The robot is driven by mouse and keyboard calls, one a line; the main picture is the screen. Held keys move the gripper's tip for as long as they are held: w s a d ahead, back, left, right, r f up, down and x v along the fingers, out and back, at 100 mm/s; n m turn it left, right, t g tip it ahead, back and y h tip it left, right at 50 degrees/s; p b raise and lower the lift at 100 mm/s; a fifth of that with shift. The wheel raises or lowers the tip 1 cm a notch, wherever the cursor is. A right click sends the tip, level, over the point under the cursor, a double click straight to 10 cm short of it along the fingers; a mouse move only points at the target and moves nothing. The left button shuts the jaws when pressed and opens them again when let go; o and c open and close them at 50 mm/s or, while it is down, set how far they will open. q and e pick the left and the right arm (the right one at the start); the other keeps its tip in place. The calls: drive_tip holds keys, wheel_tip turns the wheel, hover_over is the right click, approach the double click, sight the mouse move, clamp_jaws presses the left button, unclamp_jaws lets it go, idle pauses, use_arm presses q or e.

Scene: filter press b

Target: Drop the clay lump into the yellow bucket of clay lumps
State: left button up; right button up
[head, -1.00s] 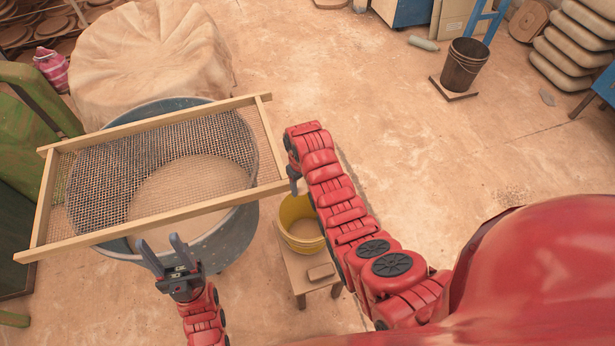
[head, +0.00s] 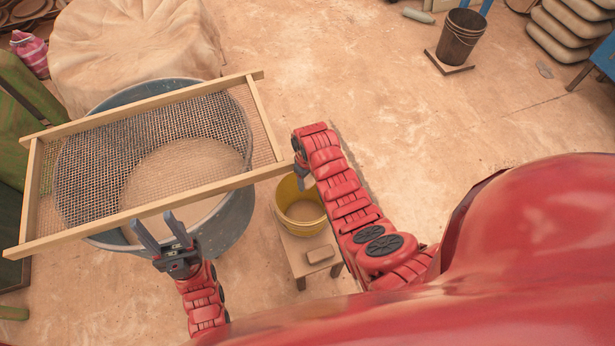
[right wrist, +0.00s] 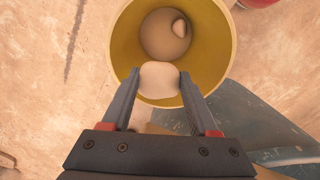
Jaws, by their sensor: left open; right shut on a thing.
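The yellow bucket (head: 305,230) stands on a small wooden stool, right of the big tub. My right gripper (head: 301,184) is above the bucket's far rim, pointing down. In the right wrist view the fingers (right wrist: 160,82) are shut on a pale clay lump (right wrist: 159,79), held over the bucket opening near one side of its yellow wall (right wrist: 213,45). Inside the bucket I see a rounded tan mass (right wrist: 163,35) and a paler lump (right wrist: 179,28). My left gripper (head: 160,228) is open and empty near the front edge of the sieve.
A wood-framed mesh sieve (head: 265,122) lies across the grey tub (head: 225,225), left of the bucket. A dark bucket (head: 458,42) stands far right. The floor between is clear.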

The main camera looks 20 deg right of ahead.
sight(308, 179)
drive_tip(key=o, duration=1.5)
drive_tip(key=shift+r, duration=0.25)
wheel_tip(308, 179, up, 8)
drive_tip(key=shift+w+f+b, duration=0.1)
drive_tip(key=shift+f+b, duration=0.05)
drive_tip(key=shift+b, duration=0.5)
wheel_tip(308, 179, up, 9)
drive_tip(key=p, duration=0.7)
